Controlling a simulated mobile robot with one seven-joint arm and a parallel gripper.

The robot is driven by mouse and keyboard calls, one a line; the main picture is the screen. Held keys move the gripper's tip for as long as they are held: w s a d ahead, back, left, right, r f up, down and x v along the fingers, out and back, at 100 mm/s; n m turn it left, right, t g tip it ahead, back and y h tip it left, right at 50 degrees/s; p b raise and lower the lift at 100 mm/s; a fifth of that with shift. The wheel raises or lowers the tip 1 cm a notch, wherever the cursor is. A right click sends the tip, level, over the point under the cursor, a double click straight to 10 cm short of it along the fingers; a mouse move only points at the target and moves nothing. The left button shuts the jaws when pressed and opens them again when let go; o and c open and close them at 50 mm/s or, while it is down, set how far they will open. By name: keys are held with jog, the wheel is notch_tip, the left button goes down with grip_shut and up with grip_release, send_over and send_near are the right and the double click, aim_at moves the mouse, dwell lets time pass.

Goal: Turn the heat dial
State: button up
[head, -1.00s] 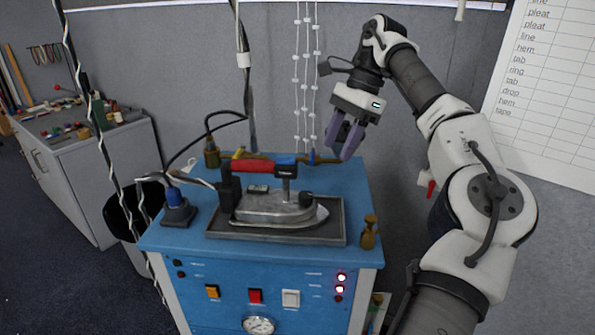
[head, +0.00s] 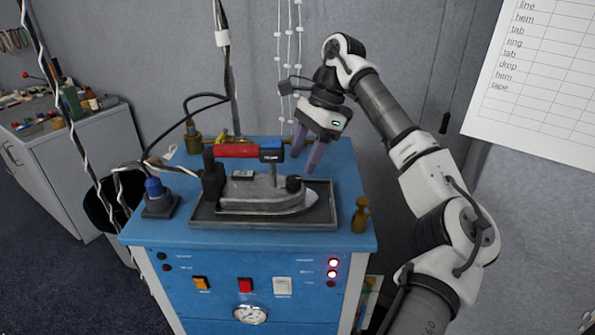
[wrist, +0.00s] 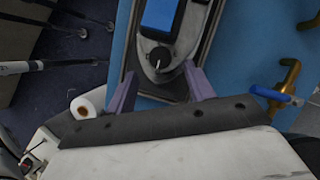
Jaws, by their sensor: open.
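The heat dial (head: 293,183) is a small black knob near the front tip of the grey iron (head: 262,196). In the wrist view the dial (wrist: 160,58) shows a pale pointer mark and lies between the lines of my fingers. The iron has a red and black handle (head: 236,151) and rests on a dark tray (head: 322,219). My gripper (head: 303,160) is open and empty, with purple fingers, above and just behind the dial. It also shows in the wrist view (wrist: 162,76), its fingers apart and not visibly touching the dial.
The blue cabinet (head: 350,240) carries a brass fitting (head: 360,215) at right and a blue-capped part (head: 156,190) at left. A brass valve with a blue lever (wrist: 275,94) is close to my right finger in the wrist view. Cables hang at the left.

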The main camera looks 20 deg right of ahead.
aim_at(295, 178)
jog(key=shift+p+x, duration=0.4)
jog(key=shift+x, duration=1.8)
jog(key=c, duration=1)
